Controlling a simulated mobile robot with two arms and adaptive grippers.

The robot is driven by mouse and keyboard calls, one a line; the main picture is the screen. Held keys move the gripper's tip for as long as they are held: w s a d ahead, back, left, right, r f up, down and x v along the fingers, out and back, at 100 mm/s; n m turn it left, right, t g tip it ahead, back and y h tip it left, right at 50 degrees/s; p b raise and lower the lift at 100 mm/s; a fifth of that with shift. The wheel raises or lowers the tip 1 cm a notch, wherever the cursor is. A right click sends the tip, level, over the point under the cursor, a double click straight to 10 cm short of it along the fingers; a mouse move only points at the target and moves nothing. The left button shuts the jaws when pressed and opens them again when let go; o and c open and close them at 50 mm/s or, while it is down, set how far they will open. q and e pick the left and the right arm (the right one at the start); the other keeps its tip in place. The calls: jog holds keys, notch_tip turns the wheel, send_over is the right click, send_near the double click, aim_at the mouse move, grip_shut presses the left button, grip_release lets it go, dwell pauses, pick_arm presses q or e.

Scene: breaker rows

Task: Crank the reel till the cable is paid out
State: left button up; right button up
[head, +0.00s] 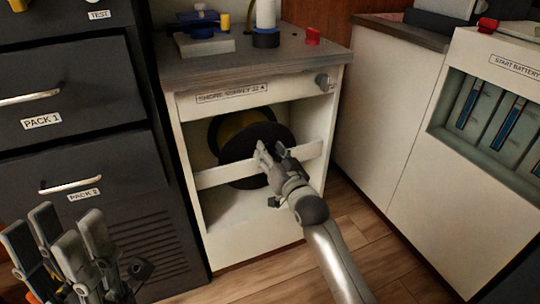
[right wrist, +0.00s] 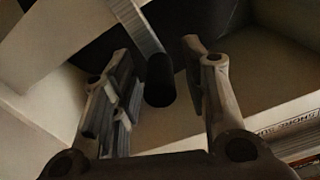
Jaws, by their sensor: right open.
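The reel (head: 234,150) is a large dark disc inside the open bay of the white cabinet marked "SHORE SUPPLY", with a yellow band (head: 240,118) behind its upper rim. My right gripper (head: 275,152) is in front of the reel's right side, open. In the right wrist view, a grey crank arm (right wrist: 140,32) ends in a black handle (right wrist: 159,80). The handle sits between the open fingers (right wrist: 158,75), with a visible gap to the right finger; contact on the left is unclear. My left gripper (head: 70,228) is open and empty at the lower left.
A white bar (head: 217,176) crosses the bay. Dark drawers (head: 70,75) stand left; a white battery cabinet (head: 430,160) stands right. Wooden floor (head: 350,225) lies between.

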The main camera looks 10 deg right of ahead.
jog(key=shift+w, duration=0.15)
grip_shut()
jog(key=shift+a, duration=0.1)
dwell(0.5)
